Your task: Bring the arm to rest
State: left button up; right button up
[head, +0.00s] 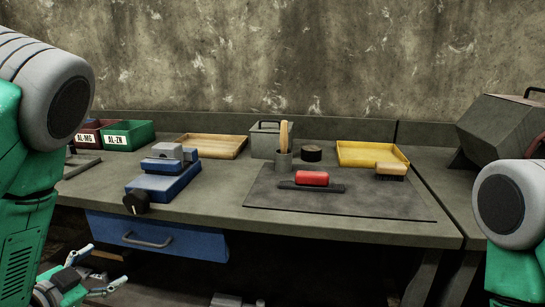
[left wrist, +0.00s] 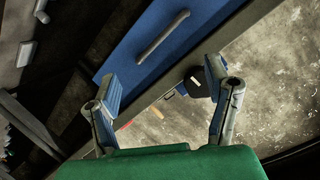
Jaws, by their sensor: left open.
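My left gripper (head: 98,281) is open and empty at the lower left of the head view, below the tabletop and left of the blue drawer (head: 157,238). Its arm is bent, with the upper part at the left edge. In the left wrist view the two fingers of the left gripper (left wrist: 162,78) stand wide apart with nothing between them. The drawer (left wrist: 155,38) lies beyond them. Part of my right arm shows at the right edge of the head view; its gripper is out of the picture.
The workbench (head: 230,210) carries green (head: 127,134) and dark red (head: 88,138) bins, a blue device (head: 163,184), wooden (head: 212,146) and yellow (head: 372,153) trays, a red-topped tool (head: 312,178) on a dark mat (head: 350,203), and a brush (head: 391,170). A grey machine (head: 500,126) stands at right.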

pick_arm(q)
jog(key=s+d+f+n+g+y+p, duration=0.1)
jog(key=s+d+f+n+g, duration=0.1)
jog(key=s+f+g, duration=0.35)
jog(key=s+d+f+n+g+p, duration=0.1)
jog(key=s+d+f+n+g, duration=0.15)
jog(key=s+f, duration=0.55)
jog(key=s+d+f+n+g, duration=0.1)
jog(key=s+d+f+g, duration=0.2)
jog(key=s, duration=0.3)
jog(key=s+d+f+n+g, duration=0.1)
jog(key=s+d+f+g, duration=0.2)
jog(key=s+f, duration=0.2)
jog(key=shift+s+p, duration=0.45)
jog(key=shift+s, duration=0.25)
